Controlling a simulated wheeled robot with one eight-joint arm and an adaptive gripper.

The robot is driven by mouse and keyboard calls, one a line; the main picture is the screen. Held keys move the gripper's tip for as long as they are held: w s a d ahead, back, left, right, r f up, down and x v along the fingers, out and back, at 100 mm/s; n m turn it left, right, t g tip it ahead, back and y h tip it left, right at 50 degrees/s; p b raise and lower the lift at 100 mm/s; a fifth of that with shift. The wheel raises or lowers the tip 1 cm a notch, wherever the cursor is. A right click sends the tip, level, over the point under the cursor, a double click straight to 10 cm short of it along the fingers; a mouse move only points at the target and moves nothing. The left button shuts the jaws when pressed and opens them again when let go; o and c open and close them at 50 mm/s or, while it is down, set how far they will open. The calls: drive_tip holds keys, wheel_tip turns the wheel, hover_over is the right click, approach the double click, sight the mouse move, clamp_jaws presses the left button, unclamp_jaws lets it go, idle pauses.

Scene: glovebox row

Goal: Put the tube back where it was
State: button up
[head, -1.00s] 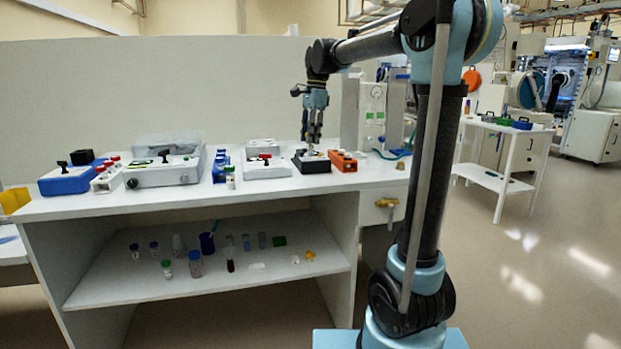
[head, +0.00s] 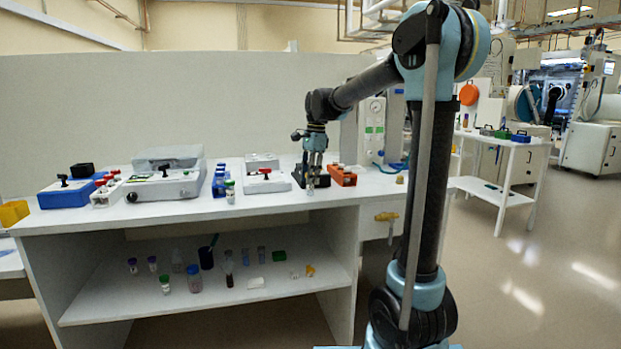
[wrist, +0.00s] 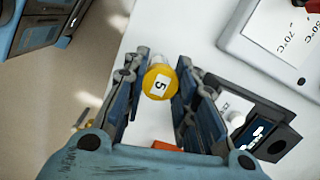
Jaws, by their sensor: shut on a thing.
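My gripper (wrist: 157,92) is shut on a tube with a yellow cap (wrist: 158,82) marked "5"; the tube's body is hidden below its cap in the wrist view. In the head view my gripper (head: 312,178) is low over the bench's front part, in front of a small black device (head: 298,176). The black device (wrist: 258,132) lies to the right of my gripper in the wrist view. An orange rack (head: 343,178) with several tubes stands just right of my gripper. A blue rack (head: 219,182) stands farther left.
A white device with a red-handled lever (head: 265,182) stands left of the black device. A larger white device (head: 165,180), a light tube rack (head: 105,195) and a blue device (head: 65,195) fill the bench's left. Vessels stand on the lower shelf (head: 120,312).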

drive_tip(key=o, duration=1)
wheel_tip(320, 180, up, 12)
drive_tip(key=d, duration=0.1)
drive_tip(key=s+d+f+n+t, duration=0.1)
drive_tip(key=s+d+f+n, duration=0.2)
drive_tip(key=s+d+f, duration=0.4)
drive_tip(key=s+d+f+n, duration=0.3)
drive_tip(key=s+d+f, duration=0.25)
drive_tip(key=s, duration=0.35)
drive_tip(key=s+d+f+n+t, duration=0.1)
drive_tip(key=s+d+f+n, duration=0.2)
drive_tip(key=s+f, duration=0.5)
drive_tip(key=s+d+f+n+h, duration=0.1)
drive_tip(key=s+d+f+n, duration=0.2)
drive_tip(key=f, duration=0.8)
drive_tip(key=s+d, duration=0.2)
drive_tip(key=s, duration=0.2)
drive_tip(key=shift+s+n+t, duration=0.4)
